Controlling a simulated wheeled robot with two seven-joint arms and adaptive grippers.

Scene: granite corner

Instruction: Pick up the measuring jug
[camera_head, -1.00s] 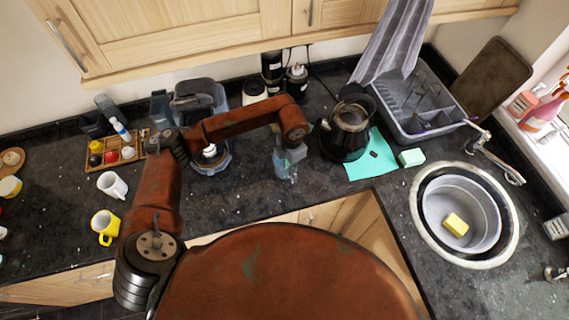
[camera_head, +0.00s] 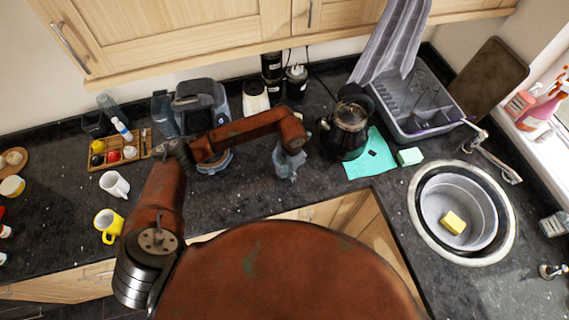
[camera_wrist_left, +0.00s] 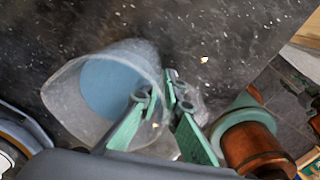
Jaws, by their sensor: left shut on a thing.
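The measuring jug is clear and see-through, with a bluish round base. In the left wrist view the measuring jug (camera_wrist_left: 80,100) fills the left half, with its open mouth facing the camera. In the head view the jug (camera_head: 284,172) is small and partly hidden under the end of my left arm. My left gripper (camera_wrist_left: 165,98) has green fingers closed at the jug's right side, apparently on its handle. In the head view the left gripper (camera_head: 290,158) is blurred against the jug. I cannot tell whether the jug touches the counter. My right gripper is not in view.
A sink (camera_head: 416,222) is at the right. A grey appliance (camera_head: 198,105) stands behind my arm. Two mugs are at the left.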

